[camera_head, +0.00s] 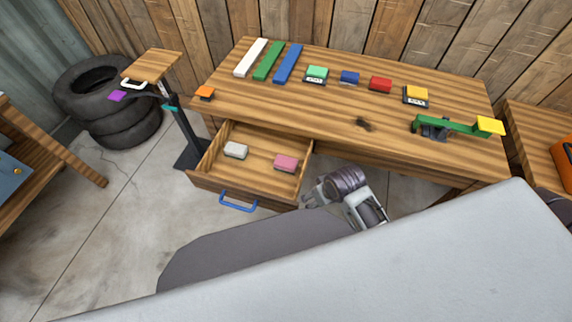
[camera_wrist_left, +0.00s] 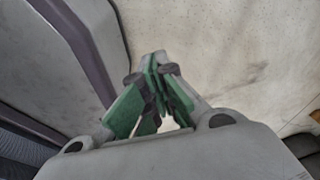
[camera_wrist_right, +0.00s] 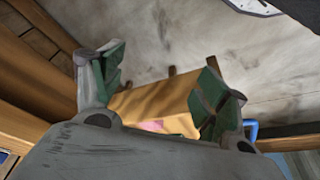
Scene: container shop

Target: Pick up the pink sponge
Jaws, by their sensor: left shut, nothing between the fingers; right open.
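The pink sponge (camera_head: 286,163) lies in the right part of the open wooden drawer (camera_head: 257,198). My right gripper (camera_head: 308,196) is just outside the drawer's front right corner, apart from the sponge. In the right wrist view the right gripper (camera_wrist_right: 160,85) is open and empty. Part of the pink sponge (camera_wrist_right: 152,126) shows low between its fingers, the rest hidden behind the gripper body. In the left wrist view my left gripper (camera_wrist_left: 156,68) is shut and empty above the concrete floor. The left gripper is not seen in the head view.
A whitish sponge (camera_head: 236,150) lies in the left part of the drawer. The drawer has a blue handle (camera_head: 239,202). The workbench (camera_head: 330,118) above holds several coloured blocks and a green balance (camera_head: 445,125). A stand (camera_head: 183,125) and tyres (camera_head: 110,100) are at the left.

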